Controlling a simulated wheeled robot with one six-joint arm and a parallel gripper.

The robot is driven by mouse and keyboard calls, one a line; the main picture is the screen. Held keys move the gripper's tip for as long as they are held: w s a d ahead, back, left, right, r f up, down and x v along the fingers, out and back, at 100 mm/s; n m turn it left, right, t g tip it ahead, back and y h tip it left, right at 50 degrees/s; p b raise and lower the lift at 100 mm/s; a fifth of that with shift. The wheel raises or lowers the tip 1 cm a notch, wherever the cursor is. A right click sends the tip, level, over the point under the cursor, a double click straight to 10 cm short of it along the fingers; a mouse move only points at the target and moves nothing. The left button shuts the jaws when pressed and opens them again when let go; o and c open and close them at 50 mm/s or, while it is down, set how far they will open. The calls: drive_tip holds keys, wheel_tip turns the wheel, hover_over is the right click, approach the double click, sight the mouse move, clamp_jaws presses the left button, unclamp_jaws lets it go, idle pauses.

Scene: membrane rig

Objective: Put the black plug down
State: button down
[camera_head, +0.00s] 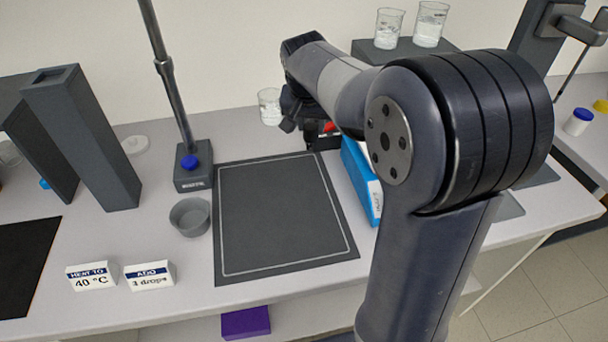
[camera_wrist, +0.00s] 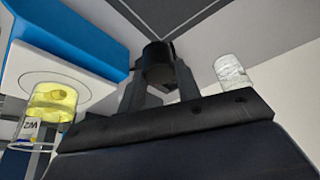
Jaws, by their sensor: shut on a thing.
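The black plug (camera_wrist: 158,64) is between the fingertips of my gripper (camera_wrist: 157,82) in the wrist view. My gripper is shut on it. In the head view my gripper (camera_head: 318,134) is over the back of the bench, close to the back right corner of the dark mat (camera_head: 285,215) with a pale outline. My arm hides part of this area. I cannot clearly make out the plug there, nor tell its height above the bench.
A blue device (camera_head: 358,172) stands right of the mat; in the wrist view a vial with yellow liquid (camera_wrist: 54,98) is on its white top. A glass beaker (camera_head: 269,105) stands behind. A grey bowl (camera_head: 190,216) and a stand (camera_head: 193,179) are left. The mat looks clear.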

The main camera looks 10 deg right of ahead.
wheel_tip(320, 180, down, 10)
drive_tip(key=shift+r, duration=0.25)
drive_tip(key=shift+f, duration=0.15)
drive_tip(key=c, duration=1)
unclamp_jaws()
drive_tip(key=shift+r, duration=0.25)
drive_tip(key=v, duration=1.1)
drive_tip(key=shift+s+r, duration=0.2)
drive_tip(key=shift+r, duration=0.2)
